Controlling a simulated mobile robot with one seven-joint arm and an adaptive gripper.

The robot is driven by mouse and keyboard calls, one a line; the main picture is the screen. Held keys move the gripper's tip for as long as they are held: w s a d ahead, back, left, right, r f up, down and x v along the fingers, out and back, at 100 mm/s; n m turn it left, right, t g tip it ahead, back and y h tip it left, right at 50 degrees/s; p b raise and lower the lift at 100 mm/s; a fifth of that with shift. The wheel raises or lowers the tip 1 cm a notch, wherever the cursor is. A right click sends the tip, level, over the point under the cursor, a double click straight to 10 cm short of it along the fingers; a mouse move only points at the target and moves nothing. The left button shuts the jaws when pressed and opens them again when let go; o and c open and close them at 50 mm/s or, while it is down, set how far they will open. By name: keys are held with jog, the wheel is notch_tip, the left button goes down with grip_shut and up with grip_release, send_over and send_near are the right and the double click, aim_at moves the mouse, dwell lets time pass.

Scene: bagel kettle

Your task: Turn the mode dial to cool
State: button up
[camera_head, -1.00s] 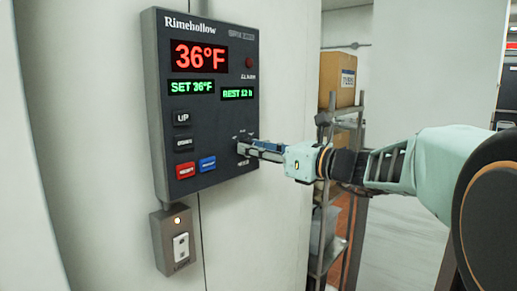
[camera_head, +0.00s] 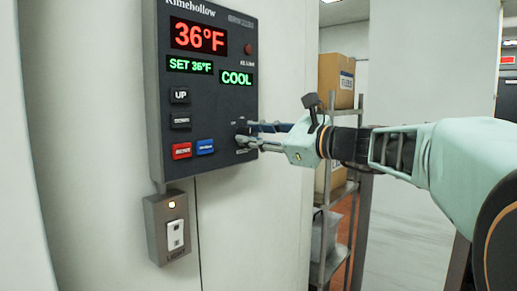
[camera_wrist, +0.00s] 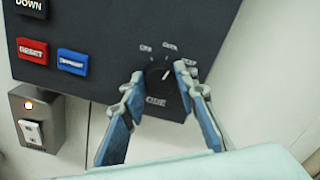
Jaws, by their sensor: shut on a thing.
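The mode dial (camera_wrist: 161,77) is a small black knob low on the right of the dark control panel (camera_head: 214,105). In the wrist view my gripper (camera_wrist: 158,73) has one fingertip on each side of the dial and is shut on it. My gripper also shows in the head view (camera_head: 244,135), reaching the panel from the right and partly hiding the dial. The small right display (camera_head: 236,78) reads COOL in green. Labels above the dial are too small to read surely.
The panel has UP (camera_head: 180,96) and DOWN buttons, a red button (camera_head: 181,151) and a blue button (camera_head: 205,146) left of the dial. A light switch box (camera_head: 167,228) is mounted below. A shelf with boxes (camera_head: 337,82) stands behind my arm.

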jog(key=shift+f+n+b, duration=0.1)
jog(key=shift+n+b, duration=0.9)
jog(key=shift+n, duration=0.1)
jog(key=o, duration=1.1)
jog(key=shift+o, duration=0.2)
jog(key=shift+s+d, duration=0.1)
jog(key=v, duration=0.7)
jog(key=shift+s+d, duration=0.1)
jog(key=shift+d, duration=0.05)
